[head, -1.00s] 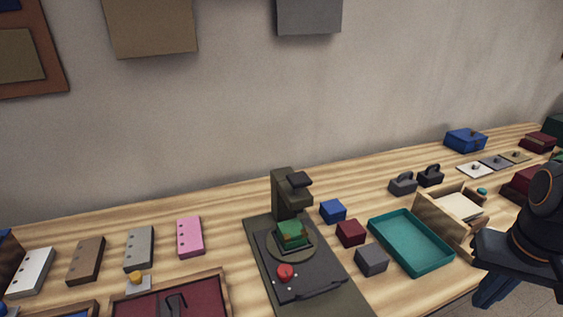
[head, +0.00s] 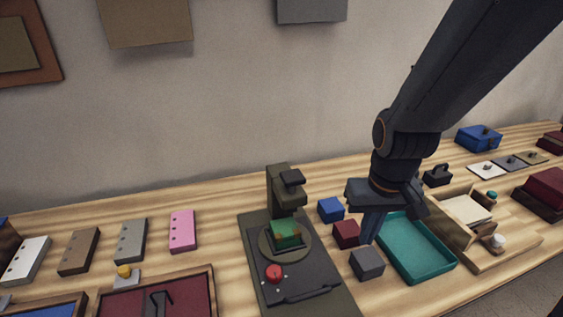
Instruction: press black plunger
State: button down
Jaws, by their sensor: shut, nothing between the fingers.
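A dark olive press stands on a dark base plate (head: 325,268), with an upright column (head: 277,192) and a black overhanging head (head: 292,177) that looks like the plunger part. A red button (head: 274,273) is on the front of the base. My gripper (head: 369,240) is shut and empty, pointing down to the right of the press, close by the grey and dark red blocks. Whether it touches them I cannot tell.
A blue block (head: 331,209), a dark red block (head: 347,234) and a grey block (head: 367,263) stand right of the press. A teal tray (head: 437,268) lies behind my gripper's right side. A pink block (head: 183,231) and a dark red tray (head: 190,302) are at left.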

jog(key=w+a+r+n+b, duration=0.1)
jog(key=w+a+r+b, duration=0.1)
jog(key=w+a+r, duration=0.2)
jog(key=w+a+r+n+t+b, duration=0.1)
jog(key=w+a+r, duration=0.3)
jog(key=r, duration=0.6)
jog(key=w+a+r+n+b, duration=0.1)
jog(key=w+a+r+b, duration=0.1)
jog(key=a+r, duration=0.3)
notch_tip(320, 180, up, 3)
jog(key=shift+w+a+f+t+y+b, duration=0.1)
jog(key=shift+w+a+t+y+b, duration=0.25)
jog(key=shift+w, duration=0.55)
jog(key=p, duration=0.2)
send_over(293, 174)
jog(key=s, duration=0.1)
jog(key=f, duration=1.2)
jog(key=shift+d, duration=0.2)
jog(key=shift+f, duration=0.9)
